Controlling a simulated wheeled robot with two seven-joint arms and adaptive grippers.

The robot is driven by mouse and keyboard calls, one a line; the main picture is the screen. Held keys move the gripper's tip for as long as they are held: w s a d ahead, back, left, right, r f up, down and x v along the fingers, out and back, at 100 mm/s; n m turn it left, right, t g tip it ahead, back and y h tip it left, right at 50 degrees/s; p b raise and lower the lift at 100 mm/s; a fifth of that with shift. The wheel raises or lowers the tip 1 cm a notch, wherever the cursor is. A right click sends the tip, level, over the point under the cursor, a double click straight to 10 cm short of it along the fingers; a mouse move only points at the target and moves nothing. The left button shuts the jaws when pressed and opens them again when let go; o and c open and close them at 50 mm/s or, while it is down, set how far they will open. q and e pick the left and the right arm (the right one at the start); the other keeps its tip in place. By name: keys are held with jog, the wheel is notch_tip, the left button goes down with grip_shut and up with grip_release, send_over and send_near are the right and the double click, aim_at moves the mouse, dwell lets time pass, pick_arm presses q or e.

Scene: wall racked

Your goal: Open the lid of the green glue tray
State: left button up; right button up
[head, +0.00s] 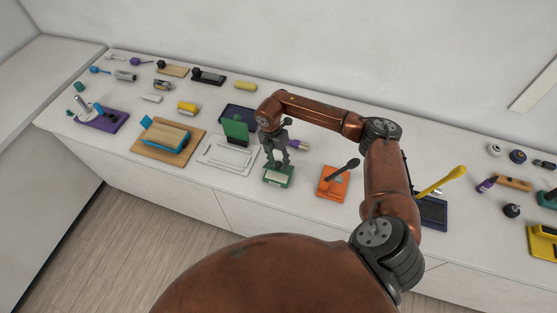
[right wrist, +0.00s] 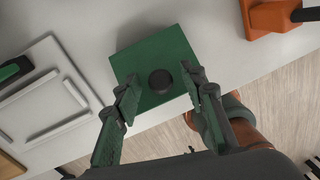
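The green glue tray (right wrist: 155,55) is a square green box with a round black knob (right wrist: 160,81) on its lid, seen from above in the right wrist view. The lid looks shut. In the head view the tray (head: 278,183) sits near the front edge of the counter, partly hidden by my right gripper (head: 277,163). That gripper points down over the tray and is open. In the right wrist view its fingers (right wrist: 160,88) stand on either side of the knob, with gaps to it. I cannot tell their exact height. My left gripper is not in view.
A white frame (head: 208,158) and an upright green panel (head: 236,129) are left of the tray. An orange block (head: 333,185) with a dark handle is to its right. A wooden board (head: 150,151) lies further left. The counter's front edge is close by.

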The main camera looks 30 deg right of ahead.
jog(key=shift+c, duration=0.4)
grip_shut()
dwell(0.4)
